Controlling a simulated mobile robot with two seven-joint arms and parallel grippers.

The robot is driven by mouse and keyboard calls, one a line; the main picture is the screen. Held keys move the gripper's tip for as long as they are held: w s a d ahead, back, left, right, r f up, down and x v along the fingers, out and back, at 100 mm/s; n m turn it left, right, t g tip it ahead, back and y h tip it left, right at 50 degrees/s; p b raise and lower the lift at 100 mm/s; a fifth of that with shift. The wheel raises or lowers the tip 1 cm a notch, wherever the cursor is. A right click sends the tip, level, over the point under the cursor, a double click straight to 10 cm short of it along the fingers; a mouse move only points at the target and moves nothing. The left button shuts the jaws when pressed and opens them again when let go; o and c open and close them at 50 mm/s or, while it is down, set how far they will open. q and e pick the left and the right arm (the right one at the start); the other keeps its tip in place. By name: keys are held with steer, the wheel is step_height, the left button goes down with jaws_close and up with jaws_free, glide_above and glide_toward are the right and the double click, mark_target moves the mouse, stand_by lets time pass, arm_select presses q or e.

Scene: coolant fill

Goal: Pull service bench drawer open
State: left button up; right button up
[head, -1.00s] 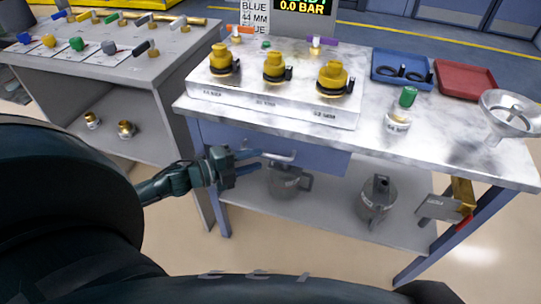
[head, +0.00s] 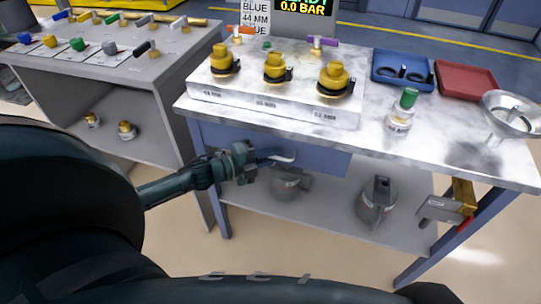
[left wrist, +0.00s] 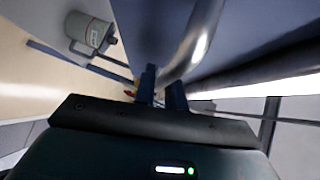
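The service bench drawer (head: 325,161) is a blue front under the left part of the marble bench top (head: 440,150). It looks closed, level with the bench frame. Its pale bar handle (head: 284,158) is partly hidden by my left gripper (head: 266,157). In the left wrist view the shiny handle (left wrist: 196,40) runs down to the two dark fingers of my left gripper (left wrist: 162,88). The fingers are close together with the bar's end between them, so the gripper looks shut on the handle. My right gripper is not in view.
Grey jugs (head: 290,183) and (head: 377,200) stand on the lower shelf (head: 330,220). A grey side bench (head: 160,85) is close on the left. Yellow-capped fittings, a green-capped bottle (head: 402,110) and a funnel (head: 510,112) stand on top. Floor before the bench is clear.

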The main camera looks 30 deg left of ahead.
arm_select(q)
jaws_close()
steer(key=shift+s, duration=0.1)
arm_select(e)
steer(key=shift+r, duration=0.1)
